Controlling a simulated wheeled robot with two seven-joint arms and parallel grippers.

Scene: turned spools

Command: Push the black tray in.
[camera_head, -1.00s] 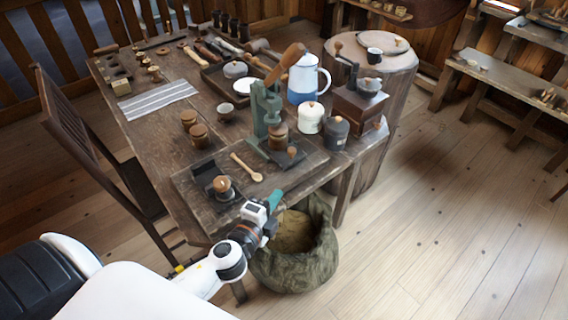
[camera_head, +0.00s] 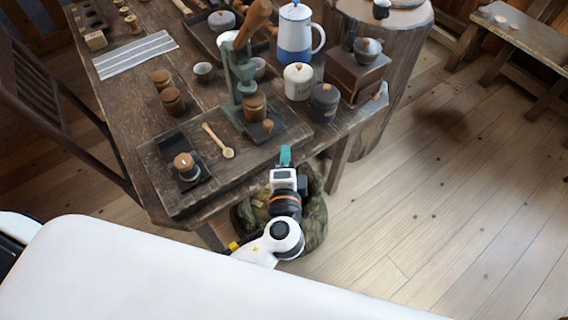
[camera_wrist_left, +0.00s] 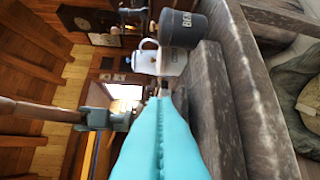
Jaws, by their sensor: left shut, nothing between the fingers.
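A black tray (camera_head: 263,133) with a small wooden knob lies at the foot of the green press (camera_head: 240,75), on the near side of the table. A wooden spool or jar (camera_head: 254,106) stands just behind it in the press. My left gripper (camera_head: 285,155), with teal fingers, is shut and empty. It is at the table's near edge, to the right of and nearer than the tray, apart from it in the picture. The fingers (camera_wrist_left: 163,140) also fill the middle of the left wrist view, where the press (camera_wrist_left: 100,118) shows at left. The tray cannot be made out there. My right gripper is not in view.
A second black holder (camera_head: 183,170) with a wooden-topped piece and a spoon (camera_head: 218,140) lie left of the press. A dark canister (camera_head: 323,102) and a white canister (camera_head: 298,81) stand to the right. A sack (camera_head: 312,215) stands below the table edge.

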